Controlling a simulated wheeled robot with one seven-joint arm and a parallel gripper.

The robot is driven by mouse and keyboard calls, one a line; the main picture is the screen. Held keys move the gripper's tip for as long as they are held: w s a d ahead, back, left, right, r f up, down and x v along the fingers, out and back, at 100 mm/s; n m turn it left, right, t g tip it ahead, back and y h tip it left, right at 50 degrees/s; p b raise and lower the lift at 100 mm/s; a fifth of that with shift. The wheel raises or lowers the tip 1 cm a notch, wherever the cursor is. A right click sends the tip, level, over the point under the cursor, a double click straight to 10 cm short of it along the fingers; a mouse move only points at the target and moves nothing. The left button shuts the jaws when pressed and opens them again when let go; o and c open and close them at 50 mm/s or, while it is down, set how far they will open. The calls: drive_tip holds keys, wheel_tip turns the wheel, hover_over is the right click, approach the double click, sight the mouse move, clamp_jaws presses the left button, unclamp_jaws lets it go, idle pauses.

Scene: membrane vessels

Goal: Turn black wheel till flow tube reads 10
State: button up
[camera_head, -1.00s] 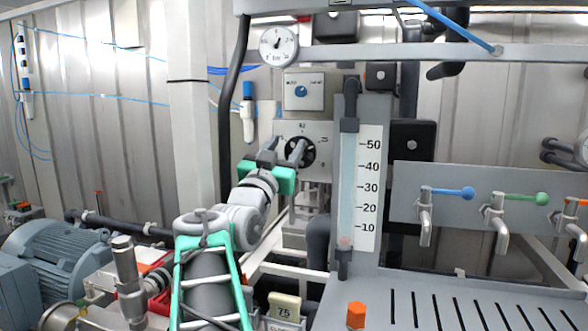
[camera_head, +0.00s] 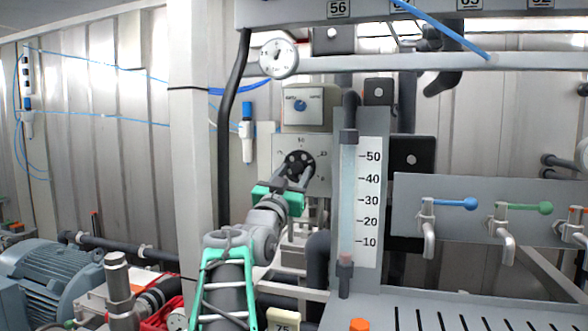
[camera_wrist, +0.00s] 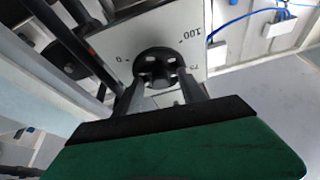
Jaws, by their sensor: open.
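The black wheel (camera_head: 298,163) sits on a pale plate with scale marks, left of the flow tube (camera_head: 348,195). It also shows in the wrist view (camera_wrist: 158,66), where "0" and "100" are readable on the plate. My gripper (camera_head: 293,174) is open in front of the wheel. In the wrist view its two fingers (camera_wrist: 161,82) reach up to either side of the wheel's near part; I cannot tell if they touch it. The flow tube's scale runs from 10 to 50. A reddish float (camera_head: 345,259) shows near the tube's bottom, below the 10 mark.
A round gauge (camera_head: 278,58) and a box with a blue knob (camera_head: 300,105) are above the wheel. A valve panel (camera_head: 480,190) with blue and green handles is on the right. A motor (camera_head: 55,270) stands at the lower left. A dark hose runs left of the wheel.

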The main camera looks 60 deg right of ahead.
drive_tip(key=shift+d, duration=0.1)
clamp_jaws()
idle(0.5)
